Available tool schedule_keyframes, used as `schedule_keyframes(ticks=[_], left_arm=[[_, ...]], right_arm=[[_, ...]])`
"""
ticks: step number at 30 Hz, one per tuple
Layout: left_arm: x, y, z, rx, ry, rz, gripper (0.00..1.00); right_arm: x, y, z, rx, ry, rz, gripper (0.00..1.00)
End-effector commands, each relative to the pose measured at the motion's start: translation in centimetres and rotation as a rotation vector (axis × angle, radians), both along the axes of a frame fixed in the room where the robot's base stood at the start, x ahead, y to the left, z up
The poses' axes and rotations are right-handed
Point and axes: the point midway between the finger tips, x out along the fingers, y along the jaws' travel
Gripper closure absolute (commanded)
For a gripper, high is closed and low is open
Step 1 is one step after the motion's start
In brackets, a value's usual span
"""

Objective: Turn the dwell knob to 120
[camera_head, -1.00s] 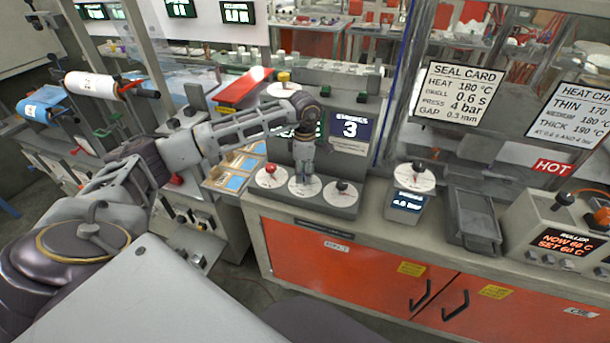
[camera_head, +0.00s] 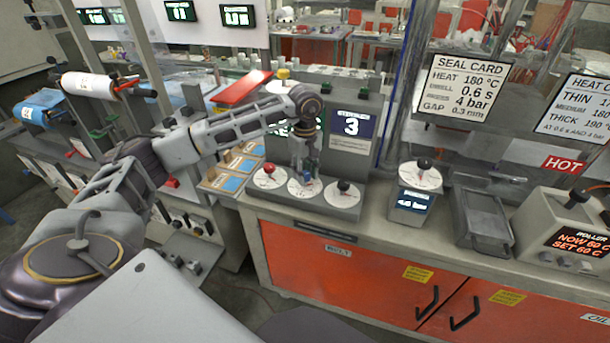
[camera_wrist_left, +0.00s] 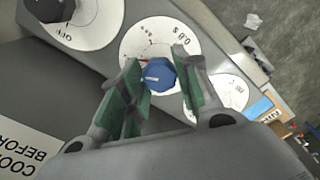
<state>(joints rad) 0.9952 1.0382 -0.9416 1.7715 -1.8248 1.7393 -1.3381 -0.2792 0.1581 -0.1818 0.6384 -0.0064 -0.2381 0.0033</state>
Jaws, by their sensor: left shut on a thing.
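The blue knob (camera_wrist_left: 158,75) sits on the middle white dial (camera_wrist_left: 138,40) of three on a grey panel; seconds markings show, with a small red mark beside the knob. My left gripper (camera_head: 305,178) points down at this dial in the head view. In the wrist view its green-padded fingers (camera_wrist_left: 155,85) are shut on the blue knob, one on each side. The knob also shows as a small blue spot in the head view (camera_head: 307,183). The exact setting is too small to tell. My right gripper is not in view.
A red knob (camera_head: 268,169) and a black knob (camera_head: 343,185) stand on the dials either side. A display reading 3 (camera_head: 351,125) is behind. To the right are another dial unit (camera_head: 412,203), a grey tray (camera_head: 483,220) and a roller unit (camera_head: 565,230) under a HOT sign.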

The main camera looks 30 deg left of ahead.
Motion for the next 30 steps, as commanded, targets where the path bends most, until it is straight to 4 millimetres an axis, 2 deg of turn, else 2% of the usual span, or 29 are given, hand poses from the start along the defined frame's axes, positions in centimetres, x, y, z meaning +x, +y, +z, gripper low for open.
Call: schedule_keyframes(ticks=[6,16,30], left_arm=[[0.1,0.0,0.0,0.0,-0.004,-0.168,0.92],[0.1,0.0,0.0,0.0,-0.005,-0.426,0.92],[0.1,0.0,0.0,0.0,-0.004,-0.789,0.92]], right_arm=[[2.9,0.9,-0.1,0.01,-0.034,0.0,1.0],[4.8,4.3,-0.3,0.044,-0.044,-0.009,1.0],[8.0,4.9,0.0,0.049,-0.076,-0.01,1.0]])
